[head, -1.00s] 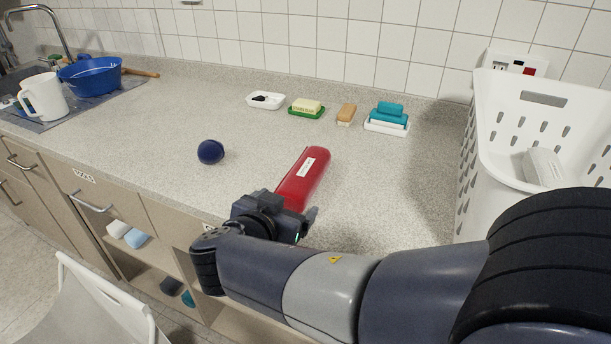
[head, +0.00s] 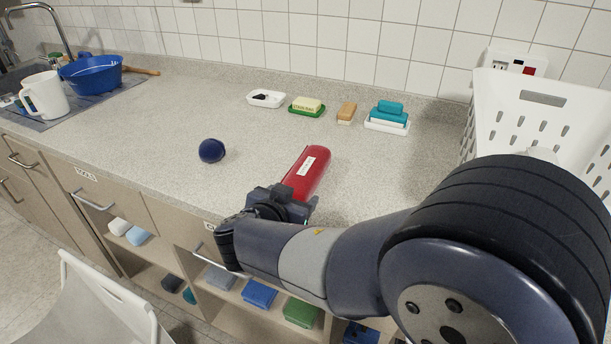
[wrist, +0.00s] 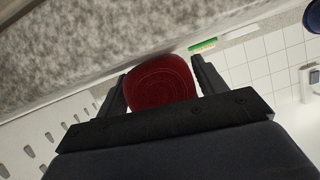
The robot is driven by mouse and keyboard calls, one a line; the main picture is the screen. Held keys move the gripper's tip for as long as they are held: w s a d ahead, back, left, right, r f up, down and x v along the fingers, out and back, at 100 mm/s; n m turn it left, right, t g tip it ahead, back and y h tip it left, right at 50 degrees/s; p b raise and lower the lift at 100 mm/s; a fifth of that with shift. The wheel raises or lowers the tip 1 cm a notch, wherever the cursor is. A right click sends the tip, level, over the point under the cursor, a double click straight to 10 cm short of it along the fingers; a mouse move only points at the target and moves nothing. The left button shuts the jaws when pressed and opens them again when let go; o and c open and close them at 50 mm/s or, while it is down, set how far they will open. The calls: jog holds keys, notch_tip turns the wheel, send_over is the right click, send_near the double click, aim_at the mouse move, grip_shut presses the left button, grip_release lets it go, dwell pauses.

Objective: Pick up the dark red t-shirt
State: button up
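The dark red t-shirt (head: 308,172) is a tight roll with a white label, lying on the counter in the head view. In the wrist view, the round end of the red roll (wrist: 160,84) faces the camera. My gripper (head: 293,203) is at the near end of the roll, low over the front of the counter. In the wrist view, my gripper's fingers (wrist: 162,85) are apart, one on each side of the roll's end. Whether they touch it is hard to tell. The near end of the roll is hidden by my gripper in the head view.
A dark blue ball (head: 211,150) is on the counter left of the roll. A white basket (head: 490,125) is at the right. A chair (head: 105,300) stands at the lower left. Counter around the roll is clear.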

aim_at(295, 180)
jog(key=c, duration=0.7)
jog(key=shift+r, duration=0.6)
notch_tip(295, 180, up, 2)
jog(key=shift+r, duration=0.25)
jog(key=shift+s+a+f+b, duration=0.1)
jog(key=shift+s+a+b, duration=0.45)
jog(key=shift+s, duration=2.35)
jog(key=shift+s+a+r+b, duration=0.15)
jog(key=shift+s+a, duration=0.8)
jog(key=shift+s, duration=1.95)
jog(key=shift+s+a+f+b, duration=0.15)
jog(key=shift+s+a+b, duration=0.4)
jog(key=shift+s, duration=2.35)
jog(key=shift+a, duration=0.2)
